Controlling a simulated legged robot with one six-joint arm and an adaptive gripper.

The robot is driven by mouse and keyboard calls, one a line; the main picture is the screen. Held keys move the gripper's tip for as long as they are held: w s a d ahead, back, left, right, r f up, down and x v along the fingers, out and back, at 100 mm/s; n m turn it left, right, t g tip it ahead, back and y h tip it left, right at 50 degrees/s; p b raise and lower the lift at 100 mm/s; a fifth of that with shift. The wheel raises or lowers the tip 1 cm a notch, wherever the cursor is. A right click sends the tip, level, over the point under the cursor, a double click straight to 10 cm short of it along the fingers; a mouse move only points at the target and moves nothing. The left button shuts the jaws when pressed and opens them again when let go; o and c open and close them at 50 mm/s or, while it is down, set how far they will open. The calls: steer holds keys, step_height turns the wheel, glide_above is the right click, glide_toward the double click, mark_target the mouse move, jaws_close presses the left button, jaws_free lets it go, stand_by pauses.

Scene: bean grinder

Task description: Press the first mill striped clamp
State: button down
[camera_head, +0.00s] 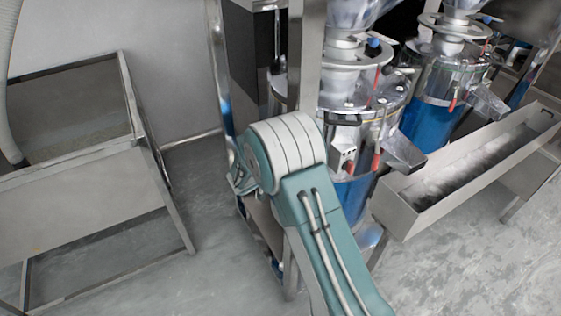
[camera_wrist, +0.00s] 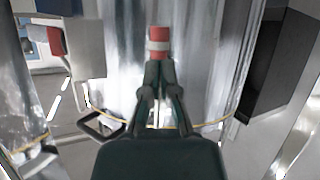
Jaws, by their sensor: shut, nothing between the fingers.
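The red and white striped clamp (camera_wrist: 159,42) stands at the upper middle of the wrist view, against a shiny metal mill (camera_wrist: 203,75). My gripper (camera_wrist: 158,70) is shut and empty, with its fingertips at the lower end of the clamp in the picture. I cannot tell whether they touch it. In the head view, the nearer mill (camera_head: 352,190) has a blue lower body and red handles (camera_head: 376,162) at its front. My gripper is hidden there behind my teal arm, and I cannot match the clamp to one handle.
A second mill (camera_head: 423,124) stands behind to the right. A long metal trough (camera_head: 407,216) lies right of the nearer mill. A metal bin on legs (camera_head: 85,205) is at the left, with bare floor between. A dark block (camera_wrist: 280,65) is close right in the wrist view.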

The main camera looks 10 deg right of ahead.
steer(key=shift+w+d+f, duration=0.5)
steer(key=shift+w+f, duration=0.05)
steer(key=shift+f, duration=0.15)
steer(key=shift+w+d+f, duration=0.5)
steer(key=shift+w+f, duration=0.05)
steer(key=shift+f, duration=0.15)
steer(key=shift+d+f, duration=0.1)
steer(key=shift+f, duration=0.1)
